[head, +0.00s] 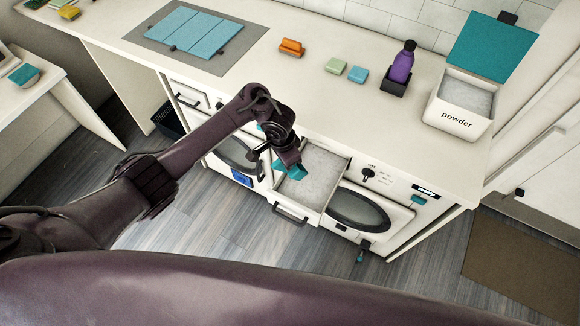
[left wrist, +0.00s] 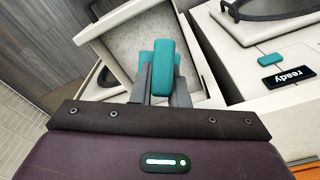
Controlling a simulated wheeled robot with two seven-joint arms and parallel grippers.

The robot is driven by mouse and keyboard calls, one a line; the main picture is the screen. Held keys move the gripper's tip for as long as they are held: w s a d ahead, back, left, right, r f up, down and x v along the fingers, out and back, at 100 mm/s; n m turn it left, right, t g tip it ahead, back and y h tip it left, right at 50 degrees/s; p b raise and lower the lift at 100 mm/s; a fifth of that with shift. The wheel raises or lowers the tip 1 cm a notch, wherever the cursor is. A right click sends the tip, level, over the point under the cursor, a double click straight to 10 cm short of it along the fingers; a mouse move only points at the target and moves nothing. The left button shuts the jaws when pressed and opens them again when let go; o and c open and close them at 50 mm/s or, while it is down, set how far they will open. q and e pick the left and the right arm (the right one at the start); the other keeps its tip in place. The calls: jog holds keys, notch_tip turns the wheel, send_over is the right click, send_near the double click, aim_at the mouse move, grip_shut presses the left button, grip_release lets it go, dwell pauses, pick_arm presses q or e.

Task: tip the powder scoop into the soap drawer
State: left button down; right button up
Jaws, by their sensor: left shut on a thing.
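The soap drawer (head: 319,219) is pulled out from the washer front, left of the round door. Its inside looks pale grey and speckled; I cannot tell whether that is powder. My left gripper (head: 289,162) is over the drawer's left part, shut on the teal powder scoop (head: 295,172). In the left wrist view the scoop's teal handle (left wrist: 164,62) stands between the fingers of the gripper (left wrist: 161,88), with the drawer (left wrist: 104,60) behind it. The scoop's bowl and its contents cannot be made out. My right gripper is not in view.
An open white powder box (head: 456,121) with a raised teal lid stands at the counter's right. The washer's round door (head: 358,208) is right of the drawer.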

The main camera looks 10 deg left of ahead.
pick_arm(q)
jog(key=shift+s+a+f, duration=0.1)
jog(key=shift+f, duration=0.15)
jog(key=s+a+f+t+h+b, duration=0.1)
jog(key=b, duration=0.1)
jog(key=s+a+f+t+h+b, duration=0.1)
jog(key=t+h+b, duration=0.1)
jog(key=shift+f+b, duration=0.35)
jog(key=shift+f, duration=0.05)
jog(key=f+t+h+b, duration=0.1)
jog(key=b, duration=0.1)
jog(key=a+f+h+b, duration=0.1)
jog(key=f+b, duration=0.1)
jog(key=b, duration=0.1)
jog(key=s+f+t+h+b, duration=0.1)
jog(key=b, duration=0.1)
jog(key=shift+s+a+f+t, duration=0.1)
jog(key=shift+a+f+t, duration=0.05)
jog(key=shift+f+t, duration=0.15)
jog(key=shift+b, duration=0.5)
jog(key=shift+a+t+h, duration=0.1)
jog(key=shift+t+h, duration=0.2)
jog(key=shift+h, duration=0.1)
jog(key=shift+r, duration=0.1)
